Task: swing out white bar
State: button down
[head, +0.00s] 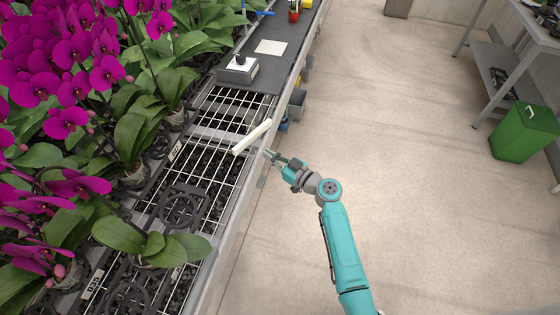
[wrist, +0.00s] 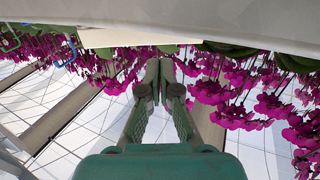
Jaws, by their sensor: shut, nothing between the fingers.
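The white bar (head: 252,136) is a plain, pale bar at the front edge of the bench. It lies at a slant, its near end over the wire grid and its far end towards the aisle. My gripper (head: 268,154) is just to the right of the bar's near part, by the bench edge. In the wrist view the fingers of my gripper (wrist: 163,68) are together with nothing between them. A broad pale band fills the top of that view, with a cream strip below it; I cannot tell whether either is the bar. Contact with the bar cannot be made out.
Potted magenta orchids (head: 80,70) crowd the bench on the left. A grey box with a black knob (head: 238,70) and a pale sheet (head: 271,47) are on the dark mat (head: 262,82) beyond the grid. The aisle floor (head: 400,150) is clear up to a green bin (head: 524,132).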

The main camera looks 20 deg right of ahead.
aim_at(249, 141)
jog(key=x, duration=0.7)
